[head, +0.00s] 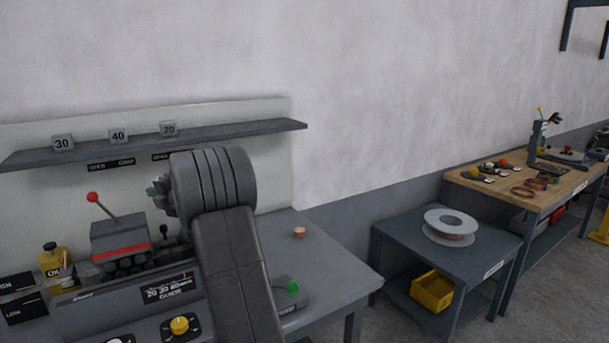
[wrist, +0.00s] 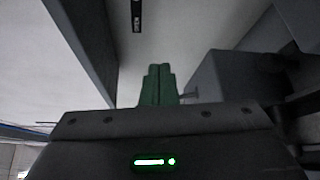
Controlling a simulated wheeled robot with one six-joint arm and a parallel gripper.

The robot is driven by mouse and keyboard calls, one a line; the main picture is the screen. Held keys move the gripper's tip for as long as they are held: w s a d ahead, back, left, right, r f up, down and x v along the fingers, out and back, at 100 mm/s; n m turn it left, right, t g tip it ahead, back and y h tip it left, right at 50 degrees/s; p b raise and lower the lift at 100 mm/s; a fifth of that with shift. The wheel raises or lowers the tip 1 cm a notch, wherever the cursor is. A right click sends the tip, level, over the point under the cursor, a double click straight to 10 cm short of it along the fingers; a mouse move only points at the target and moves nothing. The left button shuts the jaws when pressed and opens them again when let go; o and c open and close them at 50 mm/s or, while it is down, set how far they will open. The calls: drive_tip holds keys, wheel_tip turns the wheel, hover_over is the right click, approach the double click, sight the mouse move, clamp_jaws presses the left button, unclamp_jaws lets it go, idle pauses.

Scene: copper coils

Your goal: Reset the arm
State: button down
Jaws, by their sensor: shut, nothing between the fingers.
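My arm rises in the middle of the head view, its thick dark grey links covering part of the machine bench. My gripper (head: 152,191) shows there as small green fingertips, pointing left from behind the arm, in front of the back panel and below the shelf. In the wrist view my gripper (wrist: 158,84) has its green fingers together, with nothing between them. A grey machine block (wrist: 222,82) appears right of the fingers. No object is held.
A grey machine (head: 121,242) with a red-knobbed lever stands left of my arm. The shelf (head: 220,133) carries number blocks. A small copper coil (head: 299,232) and a green button (head: 292,287) are right of the arm. A side table holds a spool (head: 450,225); a wooden-topped bench (head: 560,187) stands beyond.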

drive_tip(key=shift+s+b+v, duration=0.2)
drive_tip(key=shift+b+v, duration=0.1)
drive_tip(key=shift+v, duration=1.1)
drive_tip(key=shift+s+b+v, duration=0.15)
drive_tip(key=shift+b+v, duration=0.1)
drive_tip(key=shift+v, duration=1.1)
drive_tip(key=shift+s+a+f, duration=0.1)
